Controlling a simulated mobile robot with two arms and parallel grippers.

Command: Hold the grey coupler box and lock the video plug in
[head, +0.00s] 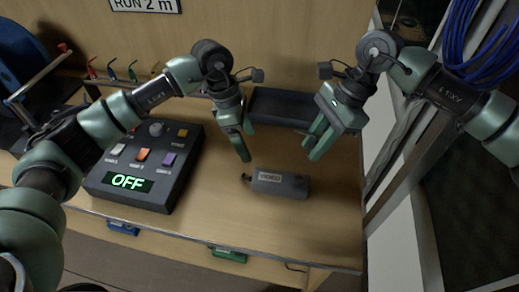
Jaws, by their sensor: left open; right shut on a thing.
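The grey coupler box (281,184), lettered VIDEO, lies on the wooden worktop below and between my two grippers. A small dark fitting (247,178) sticks out at its left end; I cannot tell if it is a socket or a plug. My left gripper (244,150) is open and empty, pointing down just above and left of the box, apart from it. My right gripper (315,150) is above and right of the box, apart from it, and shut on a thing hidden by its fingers. I cannot make out the video plug for certain.
A dark control panel (150,196) with coloured buttons and an OFF display stands at the left. A black tray (283,104) lies behind the grippers. Blue cable (478,45) hangs at upper right. The worktop is clear in front of the box up to its front edge.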

